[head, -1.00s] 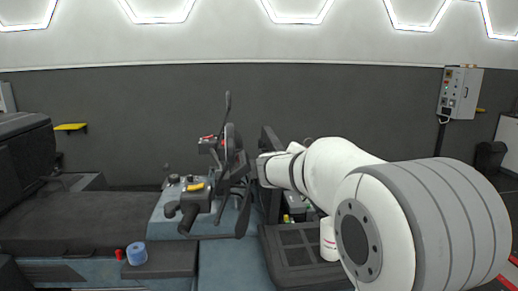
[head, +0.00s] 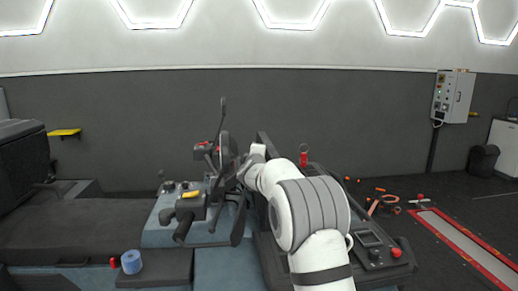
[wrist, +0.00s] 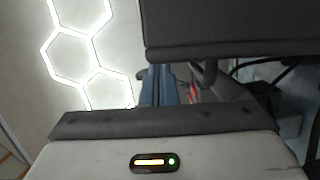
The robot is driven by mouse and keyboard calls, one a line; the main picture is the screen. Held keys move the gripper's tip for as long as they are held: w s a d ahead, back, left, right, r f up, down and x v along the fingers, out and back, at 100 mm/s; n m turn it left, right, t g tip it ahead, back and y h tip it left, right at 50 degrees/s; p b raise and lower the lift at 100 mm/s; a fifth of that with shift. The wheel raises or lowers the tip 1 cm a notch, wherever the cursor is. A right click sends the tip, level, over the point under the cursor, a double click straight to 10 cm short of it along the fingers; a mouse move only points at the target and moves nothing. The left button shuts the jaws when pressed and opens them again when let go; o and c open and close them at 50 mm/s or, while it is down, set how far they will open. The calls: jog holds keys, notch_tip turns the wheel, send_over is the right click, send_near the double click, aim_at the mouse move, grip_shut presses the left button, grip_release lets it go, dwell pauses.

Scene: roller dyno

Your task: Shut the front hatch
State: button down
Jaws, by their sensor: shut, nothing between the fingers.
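A dark raised panel (head: 269,147), which looks like the open front hatch, stands up at the middle of the vehicle's front. It is seen nearly edge-on, and my arm hides its lower part. In the wrist view a dark flat panel (wrist: 235,32), likely the same hatch, fills the upper right close to the camera. My gripper (head: 256,152) is shut and empty beside the raised panel, near its left side. I cannot tell whether they touch. The compartment under the hatch is hidden behind my arm.
A console (head: 185,205) with levers and a steering wheel stands left of my gripper. A blue roll (head: 131,262) sits at the front left. A control box (head: 372,245) with a red knob is right of my arm. Tools (head: 385,203) lie on the floor at right.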

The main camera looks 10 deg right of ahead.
jog(key=shift+p+x, duration=0.8)
jog(key=shift+x, duration=1)
jog(key=shift+b, duration=0.35)
